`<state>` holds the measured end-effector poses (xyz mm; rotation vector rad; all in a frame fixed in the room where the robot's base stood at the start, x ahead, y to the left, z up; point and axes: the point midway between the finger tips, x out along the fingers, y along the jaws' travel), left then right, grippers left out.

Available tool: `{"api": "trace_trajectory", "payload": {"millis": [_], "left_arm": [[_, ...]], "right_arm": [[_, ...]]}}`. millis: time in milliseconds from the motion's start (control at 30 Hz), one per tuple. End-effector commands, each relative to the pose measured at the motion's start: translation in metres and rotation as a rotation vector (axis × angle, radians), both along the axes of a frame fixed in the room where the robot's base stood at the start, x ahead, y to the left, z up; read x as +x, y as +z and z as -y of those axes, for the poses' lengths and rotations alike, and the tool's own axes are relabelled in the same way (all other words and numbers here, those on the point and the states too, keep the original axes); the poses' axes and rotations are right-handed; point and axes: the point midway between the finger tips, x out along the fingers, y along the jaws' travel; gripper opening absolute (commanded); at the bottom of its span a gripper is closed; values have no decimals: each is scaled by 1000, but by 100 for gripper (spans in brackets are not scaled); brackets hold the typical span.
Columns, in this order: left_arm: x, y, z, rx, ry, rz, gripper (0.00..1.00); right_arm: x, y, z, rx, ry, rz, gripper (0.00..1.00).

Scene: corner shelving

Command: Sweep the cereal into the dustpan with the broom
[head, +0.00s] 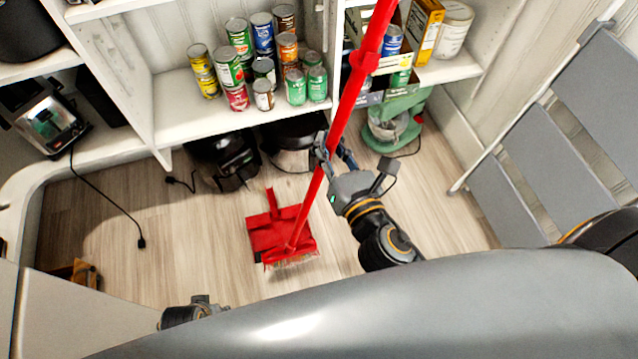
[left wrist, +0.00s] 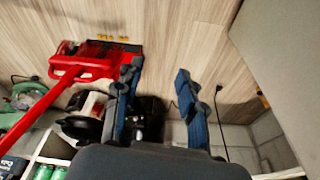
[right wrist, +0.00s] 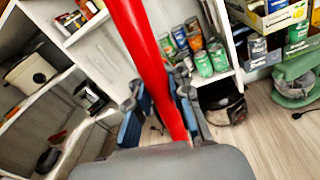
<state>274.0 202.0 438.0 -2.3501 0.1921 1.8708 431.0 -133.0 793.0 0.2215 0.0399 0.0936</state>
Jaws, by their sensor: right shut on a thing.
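The red broom (head: 345,105) slants from the top of the head view down to the floor, its head end at the red dustpan (head: 268,234). My right gripper (head: 328,160) is shut around the broom's handle, which also passes between its fingers in the right wrist view (right wrist: 150,60). The dustpan lies on the floor and shows in the left wrist view (left wrist: 112,56). Small orange bits, likely cereal (left wrist: 123,39), lie at the dustpan's edge there; the broom head largely hides that spot in the head view. My left gripper (left wrist: 155,95) is open and empty.
Shelves with several cans (head: 262,60) stand behind, with dark appliances (head: 222,160) and a green-based mixer (head: 392,130) below. A power cord (head: 105,205) lies on the floor at left. A grey step ladder (head: 540,140) leans at right. Floor around the dustpan is mostly clear.

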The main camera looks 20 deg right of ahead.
Motion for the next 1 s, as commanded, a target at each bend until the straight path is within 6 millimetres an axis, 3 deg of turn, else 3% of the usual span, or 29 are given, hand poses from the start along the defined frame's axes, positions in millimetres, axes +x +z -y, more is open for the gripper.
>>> {"api": "trace_trajectory", "payload": {"millis": [33,100,300,667,1000], "left_arm": [[3,-10,0,-1,1,8,40],[6,-8,1,-1,2,15,40],[11,0,1,-2,4,29,40],[12,16,0,-3,6,39,40],[9,59,-1,-4,11,63,40]], "right_arm": [[1,-24,-3,2,5,0,0],[1,-41,-6,2,11,-5,0],[1,-75,-13,0,24,-14,0],[1,-89,-17,-1,30,-19,0],[1,-101,-17,-1,29,-20,0]]}}
